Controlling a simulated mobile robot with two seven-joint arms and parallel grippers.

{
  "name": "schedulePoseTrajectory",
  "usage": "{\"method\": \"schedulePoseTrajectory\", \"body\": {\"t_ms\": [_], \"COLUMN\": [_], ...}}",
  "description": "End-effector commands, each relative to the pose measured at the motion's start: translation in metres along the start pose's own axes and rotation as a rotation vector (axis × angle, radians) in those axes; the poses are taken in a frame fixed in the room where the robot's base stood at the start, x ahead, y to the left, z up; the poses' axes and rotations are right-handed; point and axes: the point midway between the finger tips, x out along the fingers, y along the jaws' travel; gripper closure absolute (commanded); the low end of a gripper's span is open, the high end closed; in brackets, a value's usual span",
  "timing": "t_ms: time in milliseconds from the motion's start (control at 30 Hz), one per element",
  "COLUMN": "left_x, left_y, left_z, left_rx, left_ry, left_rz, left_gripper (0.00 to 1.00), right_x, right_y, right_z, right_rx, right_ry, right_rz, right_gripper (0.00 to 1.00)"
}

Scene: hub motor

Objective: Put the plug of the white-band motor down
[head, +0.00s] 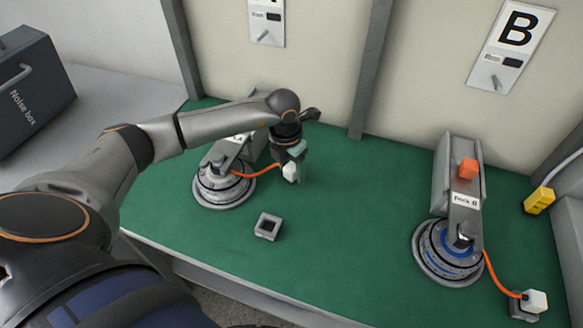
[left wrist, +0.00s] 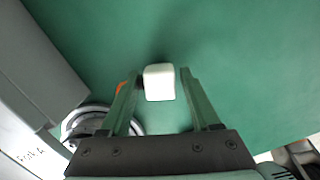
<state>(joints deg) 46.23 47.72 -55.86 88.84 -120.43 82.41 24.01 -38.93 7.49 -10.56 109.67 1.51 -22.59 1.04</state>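The white-band motor (head: 222,186) stands at the left of the green mat, on a round base with pale bands. Its orange cable (head: 258,172) runs right to the white plug (head: 289,173). My left gripper (head: 299,163) points down over the mat with its fingers around the plug. In the left wrist view the white plug (left wrist: 159,82) sits between the two fingertips (left wrist: 160,85). It looks held, apparently above the mat; the contact faces are hard to see. An empty grey square holder (head: 268,226) lies on the mat in front. My right gripper is out of view.
A dark noise box (head: 35,88) stands at left. The mat's middle is clear.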

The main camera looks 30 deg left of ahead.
Motion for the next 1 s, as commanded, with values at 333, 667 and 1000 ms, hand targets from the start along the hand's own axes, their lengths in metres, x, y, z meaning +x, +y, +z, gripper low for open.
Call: {"method": "schedulePoseTrajectory", "body": {"t_ms": [333,667,1000], "left_x": [-0.002,-0.055,-0.114], "left_y": [0.000,0.001,0.000], "left_z": [0.000,0.001,0.001], "left_rx": [0.000,0.001,0.000], "left_ry": [0.000,-0.006,-0.003], "left_rz": [0.000,0.002,0.000], "left_gripper": [0.28,0.28,0.28], "right_x": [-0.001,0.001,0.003], "right_y": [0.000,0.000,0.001], "right_z": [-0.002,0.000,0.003], "right_rx": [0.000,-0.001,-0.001], "right_ry": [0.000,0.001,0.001], "right_rz": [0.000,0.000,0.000], "right_gripper": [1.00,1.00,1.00]}}
